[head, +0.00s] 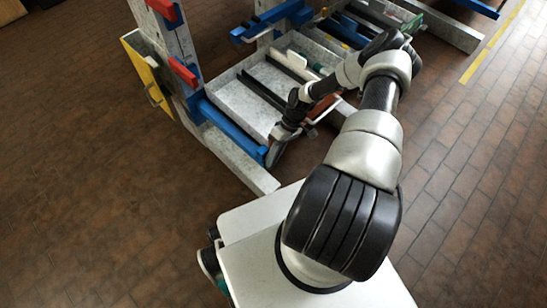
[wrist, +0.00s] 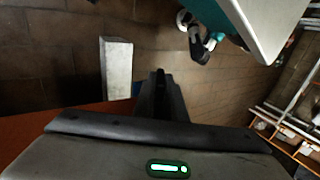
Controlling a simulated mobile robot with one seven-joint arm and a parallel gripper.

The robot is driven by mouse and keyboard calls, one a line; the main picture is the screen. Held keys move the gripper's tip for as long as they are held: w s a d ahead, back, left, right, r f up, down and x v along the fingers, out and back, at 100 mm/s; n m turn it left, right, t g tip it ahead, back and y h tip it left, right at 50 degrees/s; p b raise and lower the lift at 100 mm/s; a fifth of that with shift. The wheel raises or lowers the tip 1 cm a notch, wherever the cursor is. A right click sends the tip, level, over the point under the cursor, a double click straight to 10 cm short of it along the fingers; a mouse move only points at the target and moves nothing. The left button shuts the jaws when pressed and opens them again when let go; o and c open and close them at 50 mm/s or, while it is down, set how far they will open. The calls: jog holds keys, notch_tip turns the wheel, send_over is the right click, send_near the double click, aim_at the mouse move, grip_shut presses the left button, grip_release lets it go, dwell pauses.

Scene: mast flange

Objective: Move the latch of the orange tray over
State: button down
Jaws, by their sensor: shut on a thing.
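The orange tray (head: 324,108) shows as a short strip of its orange front beside my forearm in the head view; my arm covers the rest. In the wrist view an orange-brown face (wrist: 28,140), which looks like the tray's front, lies at the lower left. My gripper (head: 273,156) is low at the front of the rack, near the end of the blue rail. In the wrist view my gripper's dark fingers (wrist: 160,85) are close together. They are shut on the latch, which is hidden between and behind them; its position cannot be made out.
A blue rail (head: 232,128) and a grey beam (head: 240,168) run along the rack's front. A grey tray (head: 240,101) with dark bars lies behind them. A post with red brackets (head: 182,72) and a yellow panel (head: 146,70) stand left. Brick floor is open at left and right.

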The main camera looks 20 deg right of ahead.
jog(key=c, duration=1.8)
grip_release()
jog(key=p+v, duration=0.3)
jog(key=v, duration=1.4)
jog(key=shift+d+r+p, duration=0.15)
jog(key=shift+d+p, duration=0.05)
jog(key=shift+p, duration=0.15)
jog(key=shift+w, duration=0.1)
jog(key=shift+c, duration=0.5)
